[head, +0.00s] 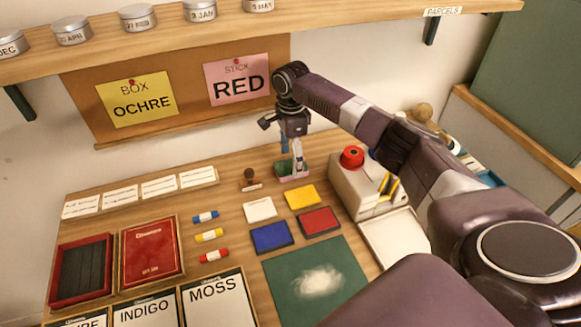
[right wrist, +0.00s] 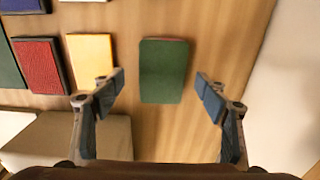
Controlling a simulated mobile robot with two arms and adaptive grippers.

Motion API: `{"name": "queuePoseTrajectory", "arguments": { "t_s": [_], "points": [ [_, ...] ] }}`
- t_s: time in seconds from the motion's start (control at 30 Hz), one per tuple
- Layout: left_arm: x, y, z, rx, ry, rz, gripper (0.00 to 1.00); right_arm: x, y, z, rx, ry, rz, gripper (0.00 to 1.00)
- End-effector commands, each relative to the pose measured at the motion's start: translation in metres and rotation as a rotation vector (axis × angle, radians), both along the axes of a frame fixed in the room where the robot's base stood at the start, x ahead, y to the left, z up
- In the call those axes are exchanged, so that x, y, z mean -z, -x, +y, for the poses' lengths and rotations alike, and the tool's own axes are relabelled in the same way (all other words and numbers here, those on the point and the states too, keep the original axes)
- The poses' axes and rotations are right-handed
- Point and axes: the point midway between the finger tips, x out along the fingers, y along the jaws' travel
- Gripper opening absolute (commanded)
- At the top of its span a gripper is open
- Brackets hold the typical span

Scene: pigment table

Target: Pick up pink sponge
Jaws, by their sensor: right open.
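The sponge (head: 292,170) lies on the table behind the yellow pad, with a green top and a pink lower edge. In the right wrist view the sponge (right wrist: 164,72) shows its green face, with a thin reddish strip along one edge. My right gripper (head: 293,155) points down over the sponge and partly covers it in the head view. In the right wrist view my right gripper (right wrist: 160,88) is open and empty, its fingers apart on either side of the sponge. I cannot tell how high the fingertips are above the table. My left gripper is not in view.
A wooden stamp (head: 250,180) stands left of the sponge. Yellow (head: 303,196), white (head: 260,209), blue (head: 271,237) and red (head: 319,221) pads lie in front. A cream box with a red knob (head: 352,156) stands to the right. A shelf (head: 330,22) overhangs the back.

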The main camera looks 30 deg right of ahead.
Motion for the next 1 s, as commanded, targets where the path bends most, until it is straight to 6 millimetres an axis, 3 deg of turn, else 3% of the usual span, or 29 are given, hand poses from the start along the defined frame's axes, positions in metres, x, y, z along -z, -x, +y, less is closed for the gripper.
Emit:
{"name": "queuePoseTrajectory", "arguments": {
  "t_s": [0.2, 0.47, 0.73, 1.0],
  "points": [
    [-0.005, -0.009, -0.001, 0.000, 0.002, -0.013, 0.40, 0.027, 0.000, -0.002, 0.000, 0.001, 0.001, 0.67],
    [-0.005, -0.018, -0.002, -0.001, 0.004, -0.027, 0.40, 0.030, -0.001, -0.002, -0.001, 0.000, -0.001, 0.67],
    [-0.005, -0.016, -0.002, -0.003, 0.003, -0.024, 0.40, 0.030, -0.001, -0.002, -0.001, 0.001, -0.001, 0.39],
    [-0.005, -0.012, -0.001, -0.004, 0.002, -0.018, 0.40, 0.030, -0.001, -0.002, -0.001, 0.001, -0.001, 0.38]
  ]
}}
